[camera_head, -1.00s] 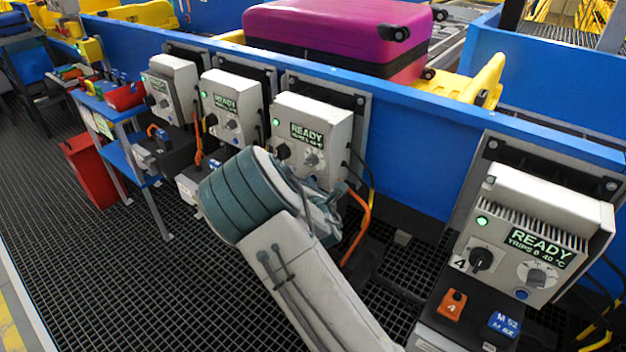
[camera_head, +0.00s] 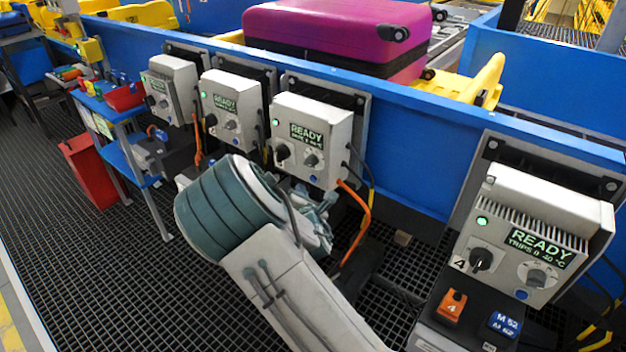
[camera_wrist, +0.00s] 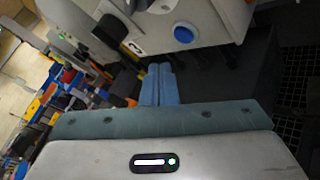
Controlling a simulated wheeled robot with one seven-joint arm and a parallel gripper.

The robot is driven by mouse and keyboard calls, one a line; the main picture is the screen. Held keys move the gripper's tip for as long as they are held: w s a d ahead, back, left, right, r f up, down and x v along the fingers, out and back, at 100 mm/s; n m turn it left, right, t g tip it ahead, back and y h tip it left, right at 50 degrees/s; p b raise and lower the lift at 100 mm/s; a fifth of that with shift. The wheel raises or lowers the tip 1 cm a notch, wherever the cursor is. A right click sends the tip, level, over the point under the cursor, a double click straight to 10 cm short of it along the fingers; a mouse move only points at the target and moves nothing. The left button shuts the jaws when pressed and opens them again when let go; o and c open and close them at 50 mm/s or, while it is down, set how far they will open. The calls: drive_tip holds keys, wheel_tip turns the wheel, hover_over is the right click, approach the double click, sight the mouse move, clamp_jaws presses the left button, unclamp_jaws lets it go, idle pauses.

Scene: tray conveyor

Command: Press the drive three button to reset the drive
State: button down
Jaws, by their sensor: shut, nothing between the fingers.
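The third drive box (camera_head: 312,140) from the left hangs on the blue conveyor side, with a green light and a screen reading READY. In the wrist view its face shows a round blue button (camera_wrist: 184,33), a black knob (camera_wrist: 118,32) and a small number label (camera_wrist: 133,47) that is hard to read. My gripper (camera_wrist: 161,68) is shut and empty, its teal fingers apart from the button and below it in the wrist view. In the head view my gripper (camera_head: 322,212) is just below and in front of this box, partly hidden by my wrist.
Two similar drive boxes, one (camera_head: 234,107) nearer, stand to the left, and drive four (camera_head: 530,235) to the right, also reading READY. Orange cables (camera_head: 362,225) hang beside drive three. A blue stand (camera_head: 130,155) and red bin (camera_head: 90,170) are at left. A purple suitcase (camera_head: 330,32) lies behind.

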drive_tip(key=shift+s+a, duration=0.85)
drive_tip(key=shift+s, duration=0.25)
drive_tip(key=shift+d+r+m, duration=0.1)
drive_tip(key=shift+d+m, duration=0.2)
drive_tip(key=s+d+r+m+g+h+p, duration=0.1)
drive_tip(key=s+d+r+m+g+p, duration=0.3)
drive_tip(key=m, duration=0.4)
drive_tip(key=s+d+r+m+g+h+p, duration=0.1)
drive_tip(key=s+d+r+m+g, duration=0.2)
drive_tip(key=d+m, duration=0.35)
drive_tip(key=s+d+r+m+g+p, duration=0.2)
drive_tip(key=s+r+m, duration=0.5)
drive_tip(key=s, duration=0.5)
drive_tip(key=s+d+r+m+g+p, duration=0.3)
drive_tip(key=s+r+m, duration=0.5)
drive_tip(key=s, duration=0.4)
drive_tip(key=d+g, duration=0.1)
drive_tip(key=d, duration=0.1)
drive_tip(key=shift+s+d, duration=0.35)
